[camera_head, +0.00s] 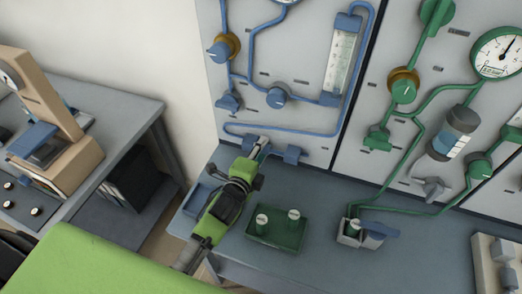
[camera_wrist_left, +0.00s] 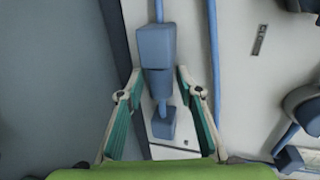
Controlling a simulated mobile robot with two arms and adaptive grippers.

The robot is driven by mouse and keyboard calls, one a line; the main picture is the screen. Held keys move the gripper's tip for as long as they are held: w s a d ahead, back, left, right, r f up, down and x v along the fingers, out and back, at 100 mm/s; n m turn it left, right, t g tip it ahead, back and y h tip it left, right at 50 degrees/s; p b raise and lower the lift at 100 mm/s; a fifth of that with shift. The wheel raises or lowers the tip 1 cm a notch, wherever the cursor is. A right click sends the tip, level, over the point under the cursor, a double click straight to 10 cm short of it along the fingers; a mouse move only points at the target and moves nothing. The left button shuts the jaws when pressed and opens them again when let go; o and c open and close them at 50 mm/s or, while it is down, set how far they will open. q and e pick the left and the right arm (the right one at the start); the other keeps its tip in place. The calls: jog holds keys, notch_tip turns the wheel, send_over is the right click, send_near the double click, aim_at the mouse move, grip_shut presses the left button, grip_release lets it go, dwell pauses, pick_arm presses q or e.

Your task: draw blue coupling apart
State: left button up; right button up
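The blue coupling (camera_wrist_left: 156,47) shows in the left wrist view as two stacked blue blocks on a blue pipe against the pale panel. A smaller blue block (camera_wrist_left: 162,124) sits below it. My left gripper (camera_wrist_left: 156,77) is open, with one finger on each side of the coupling's lower block. Visible gaps separate the fingers from the block. In the head view my left gripper (camera_head: 262,146) reaches the low blue pipe fittings near the panel's foot and partly hides them. A blue fitting (camera_head: 292,154) shows just right of it. My right gripper is not in view.
A green tray (camera_head: 262,240) with two white-topped pieces stands on the bench right of my left arm. Green pipes and a gauge (camera_head: 497,53) cover the right panel.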

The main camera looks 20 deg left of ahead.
pick_arm(q)
grip_shut()
jog(key=shift+d, duration=1.75)
jog(key=shift+o, duration=0.8)
grip_release()
jog(key=shift+o, duration=1.3)
jog(key=shift+d, duration=0.1)
jog(key=shift+s, duration=0.15)
jog(key=shift+s, duration=0.3)
send_near(273, 152)
jog(key=v, duration=0.3)
jog(key=shift+d, duration=0.1)
